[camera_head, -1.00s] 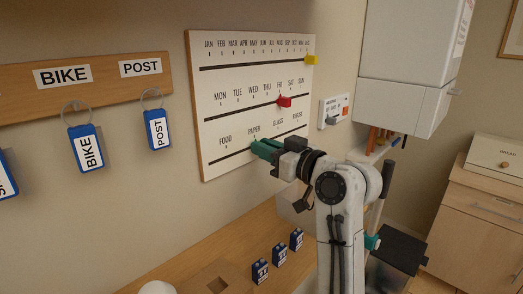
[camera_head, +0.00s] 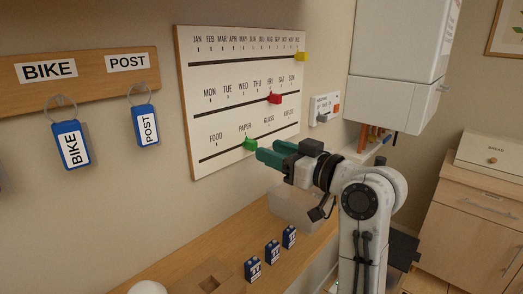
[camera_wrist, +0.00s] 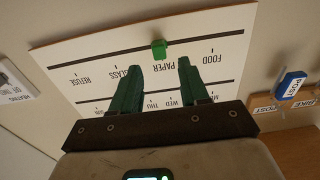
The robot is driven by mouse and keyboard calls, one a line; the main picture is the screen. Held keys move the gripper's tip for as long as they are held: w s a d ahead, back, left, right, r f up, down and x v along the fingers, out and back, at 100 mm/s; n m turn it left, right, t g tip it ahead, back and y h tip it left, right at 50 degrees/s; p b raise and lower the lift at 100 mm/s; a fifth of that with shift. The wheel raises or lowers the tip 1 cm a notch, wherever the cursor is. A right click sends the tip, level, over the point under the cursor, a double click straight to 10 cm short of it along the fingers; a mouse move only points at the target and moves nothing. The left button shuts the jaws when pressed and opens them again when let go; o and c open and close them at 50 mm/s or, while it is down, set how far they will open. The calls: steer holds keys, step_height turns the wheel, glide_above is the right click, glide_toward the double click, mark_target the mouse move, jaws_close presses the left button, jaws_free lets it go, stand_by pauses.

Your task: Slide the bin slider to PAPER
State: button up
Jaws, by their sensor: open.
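The bin slider is a green block (camera_head: 249,144) on the lowest slot of the white board (camera_head: 230,164). It sits just below the PAPER label, close to its tick. In the wrist view the green slider (camera_wrist: 158,48) shows beyond the fingertips, next to the PAPER label. My gripper (camera_head: 272,153) is open, to the right of the slider and apart from it. In the wrist view the open green fingers (camera_wrist: 160,66) have the slider roughly between their lines, and nothing is held.
A red slider (camera_head: 274,98) is on the weekday slot and a yellow slider (camera_head: 301,57) on the month slot. A wall control (camera_head: 324,108) and a white cabinet (camera_head: 398,85) are to the right. Key tags (camera_head: 71,145) hang left. Blue blocks (camera_head: 272,252) stand on the shelf below.

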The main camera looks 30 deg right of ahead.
steer(key=shift+b+v, duration=0.3)
steer(key=shift+v, duration=2.4)
